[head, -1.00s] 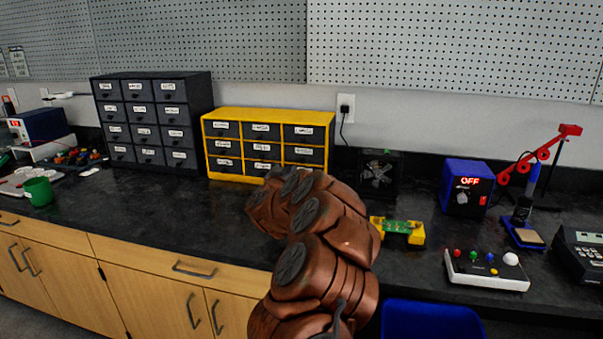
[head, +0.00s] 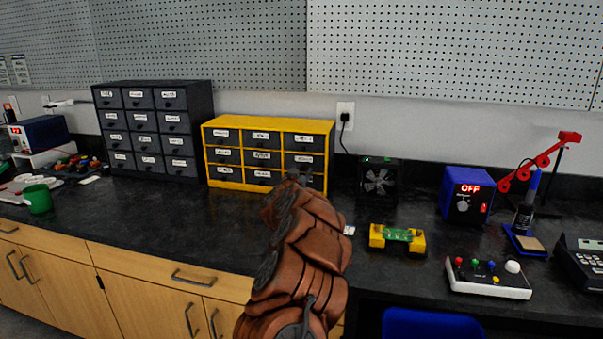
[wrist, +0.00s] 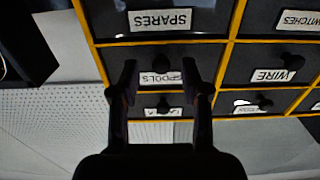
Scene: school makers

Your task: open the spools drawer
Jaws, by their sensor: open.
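The yellow-framed cabinet (head: 268,121) stands on the bench against the wall, with dark labelled drawers in a grid. The wrist view shows it upside down. The spools drawer (wrist: 208,72) is in the right-hand column, middle row; it looks flush with its neighbours. Its label, partly covered by a finger, and its dark knob show between my fingers. It also shows in the head view (head: 304,160), just above the end of my arm. My gripper (wrist: 160,68) is open, its fingers either side of the knob in the picture. I cannot tell whether they touch the drawer front.
The spares drawer (wrist: 160,20) is below spools, and the wire drawer (wrist: 272,72) is beside it. A dark drawer cabinet (head: 152,130) stands to the left. A small fan (head: 378,182) and a yellow holder with a green board (head: 397,238) are to the right.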

